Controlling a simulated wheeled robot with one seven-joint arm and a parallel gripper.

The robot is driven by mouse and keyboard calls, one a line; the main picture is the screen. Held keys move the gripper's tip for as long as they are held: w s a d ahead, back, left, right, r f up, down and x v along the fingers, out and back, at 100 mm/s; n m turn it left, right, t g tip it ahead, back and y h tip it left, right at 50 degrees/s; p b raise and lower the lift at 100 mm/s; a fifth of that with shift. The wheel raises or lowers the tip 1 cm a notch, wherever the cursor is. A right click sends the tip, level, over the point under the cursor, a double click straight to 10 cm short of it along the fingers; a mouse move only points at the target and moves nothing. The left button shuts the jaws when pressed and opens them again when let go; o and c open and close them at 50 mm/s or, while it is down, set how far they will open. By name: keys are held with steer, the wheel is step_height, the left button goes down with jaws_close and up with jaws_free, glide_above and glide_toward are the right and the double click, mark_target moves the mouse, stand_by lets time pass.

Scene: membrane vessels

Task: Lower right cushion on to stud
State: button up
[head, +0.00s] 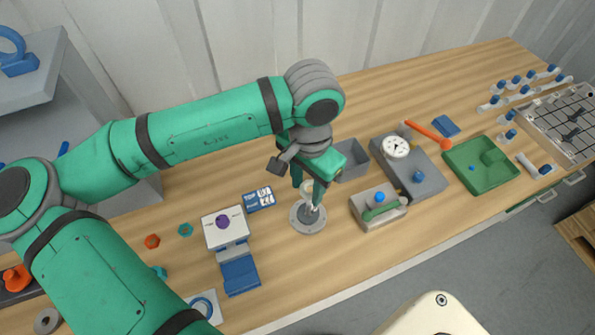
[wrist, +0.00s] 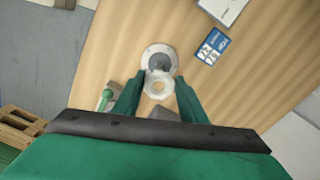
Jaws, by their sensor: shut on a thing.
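My gripper (head: 311,192) points down and is shut on a pale, translucent ring-shaped cushion (wrist: 149,88). In the wrist view the cushion sits between the two green fingertips (wrist: 158,88), its central hole facing the camera. A round grey metal base (head: 298,222) stands on the bench beneath the gripper, with a stud rising at its middle. In the wrist view the base (wrist: 150,53) shows just beyond the cushion, partly covered by it. The head view shows the cushion over the base. I cannot tell whether the cushion touches the stud.
An open grey bin (head: 352,160) stands behind. Bare wood lies in front of the base.

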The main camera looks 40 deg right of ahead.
steer(key=shift+f, duration=4.25)
steer(key=o, duration=1.1)
step_height(320, 180, up, 11)
steer(key=shift+f, duration=0.1)
steer(key=shift+w, duration=0.1)
